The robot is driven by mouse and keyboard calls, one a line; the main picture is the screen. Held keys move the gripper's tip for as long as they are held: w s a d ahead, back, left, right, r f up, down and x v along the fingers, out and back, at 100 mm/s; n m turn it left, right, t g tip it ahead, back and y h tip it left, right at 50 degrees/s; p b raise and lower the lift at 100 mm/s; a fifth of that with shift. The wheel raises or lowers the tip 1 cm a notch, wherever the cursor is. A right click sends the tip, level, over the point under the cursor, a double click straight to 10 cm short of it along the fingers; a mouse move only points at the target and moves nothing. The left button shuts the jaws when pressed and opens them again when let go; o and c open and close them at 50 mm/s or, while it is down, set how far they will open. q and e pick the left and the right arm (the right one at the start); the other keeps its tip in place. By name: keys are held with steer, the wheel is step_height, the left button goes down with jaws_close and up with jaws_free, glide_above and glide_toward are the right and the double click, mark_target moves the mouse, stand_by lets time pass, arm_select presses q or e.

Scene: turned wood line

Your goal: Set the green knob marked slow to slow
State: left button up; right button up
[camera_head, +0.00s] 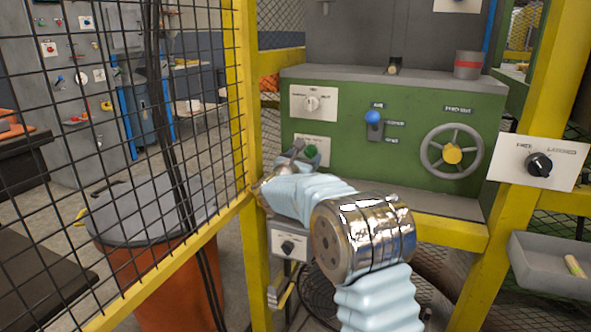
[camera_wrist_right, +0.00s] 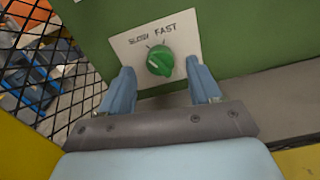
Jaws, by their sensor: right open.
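The green knob (camera_wrist_right: 160,60) sits on a white plate (camera_wrist_right: 183,42) lettered SLOW on the left and FAST on the right, on a green machine panel. I cannot tell for sure which mark the knob points to. In the head view the knob (camera_head: 310,151) shows just past my right gripper (camera_head: 294,155), partly behind it. My right gripper is open in the wrist view (camera_wrist_right: 163,80), one blue-grey finger on each side of the knob, close before the plate. Nothing is held. My left gripper is not in view.
Above the knob is a plate with a white knob (camera_head: 312,103). A blue-topped lever (camera_head: 374,118) and a handwheel (camera_head: 452,151) are to its right. A yellow post (camera_head: 246,160) and black mesh fence (camera_head: 120,150) stand on the left. A black knob (camera_head: 288,247) is below.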

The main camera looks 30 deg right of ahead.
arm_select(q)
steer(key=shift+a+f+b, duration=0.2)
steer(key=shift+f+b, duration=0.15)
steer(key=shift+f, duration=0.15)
arm_select(e)
steer(key=v, duration=1.1)
steer(key=shift+f, duration=0.1)
